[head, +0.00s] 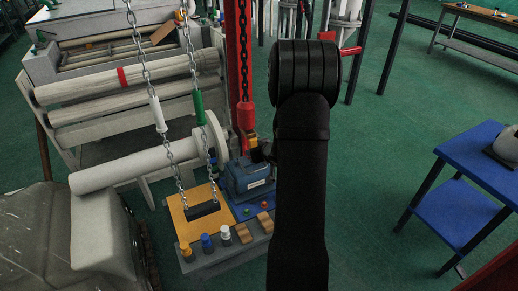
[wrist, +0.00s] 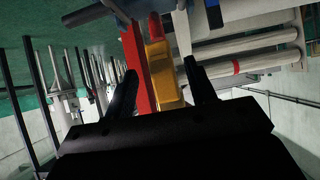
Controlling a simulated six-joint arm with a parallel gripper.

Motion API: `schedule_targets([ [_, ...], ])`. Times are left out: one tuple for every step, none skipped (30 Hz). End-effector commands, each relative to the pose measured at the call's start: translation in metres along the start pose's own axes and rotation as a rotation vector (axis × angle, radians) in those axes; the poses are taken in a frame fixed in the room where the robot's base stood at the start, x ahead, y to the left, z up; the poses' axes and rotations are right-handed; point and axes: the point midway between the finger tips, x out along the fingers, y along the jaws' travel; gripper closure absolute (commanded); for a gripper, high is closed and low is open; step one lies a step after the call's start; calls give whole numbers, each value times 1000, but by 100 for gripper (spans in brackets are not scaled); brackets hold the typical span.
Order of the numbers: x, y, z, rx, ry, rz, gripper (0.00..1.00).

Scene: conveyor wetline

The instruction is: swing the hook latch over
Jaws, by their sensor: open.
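I cannot clearly make out a hook shape for the latch. A yellow-orange part (wrist: 160,68) sits beside a red post (wrist: 135,62) in the wrist view and may be the latch or its mount. My gripper (wrist: 166,88) is open there, its two black fingers apart, with the yellow-orange part between and beyond them. Contact cannot be told. In the head view the red post (head: 243,50) stands left of my arm, with a small orange part (head: 250,140) low on it. My arm hides much of the gripper in that view.
A blue-grey housing (head: 248,178) stands beside the post. A yellow panel (head: 190,212) with a black bar (head: 202,210) on chains lies left of it. White rollers (head: 130,165) are at left. A blue table (head: 470,165) stands right; green floor between is clear.

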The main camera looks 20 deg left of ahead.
Motion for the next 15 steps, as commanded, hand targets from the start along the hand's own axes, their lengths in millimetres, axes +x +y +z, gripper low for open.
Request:
schedule_targets([
  [-6, 0, -1, 0, 2, 1, 49],
  [-9, 0, -1, 0, 2, 1, 49],
  [-13, 0, -1, 0, 1, 1, 49],
  [-16, 0, -1, 0, 1, 0, 49],
  [-19, 0, -1, -1, 2, 0, 49],
  [-23, 0, -1, -1, 2, 0, 49],
  [-26, 0, -1, 0, 2, 1, 49],
  [-29, 0, -1, 0, 2, 1, 49],
  [-34, 0, -1, -1, 2, 1, 49],
  [-36, 0, -1, -1, 2, 1, 49],
  [-39, 0, -1, -2, 2, 1, 49],
  [-43, 0, -1, -1, 2, 1, 49],
  [-46, 0, -1, -1, 2, 1, 49],
  [-49, 0, -1, 0, 2, 1, 49],
  [-52, 0, -1, -1, 2, 1, 49],
])
